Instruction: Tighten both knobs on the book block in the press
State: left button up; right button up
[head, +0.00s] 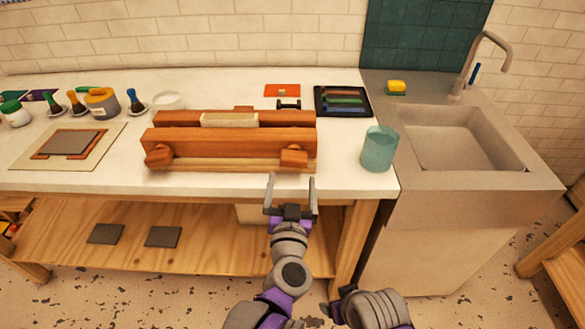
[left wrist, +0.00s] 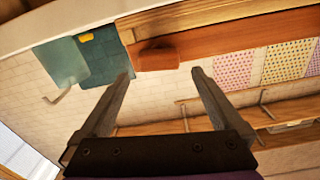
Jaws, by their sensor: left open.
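The wooden press (head: 215,143) stands near the front edge of the white bench, with the pale book block (head: 229,120) between its two reddish-brown bars. The left knob (head: 158,156) and the right knob (head: 294,157) stick out from its front bar. My left gripper (head: 292,180) is open and empty, just in front of and below the right knob, apart from it. In the left wrist view a knob (left wrist: 158,56) shows ahead, between the directions of the open fingers (left wrist: 162,76). My right arm shows at the bottom of the head view; its gripper is out of view.
A teal cup (head: 379,148) stands right of the press, near the bench's front edge. Boards (head: 68,144) lie to the left, with several jars and brushes behind. A sink (head: 460,140) is at the right.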

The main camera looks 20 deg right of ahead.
pick_arm(q)
jog(key=v, duration=0.3)
jog(key=shift+s+a, duration=0.15)
jog(key=shift+s, duration=0.15)
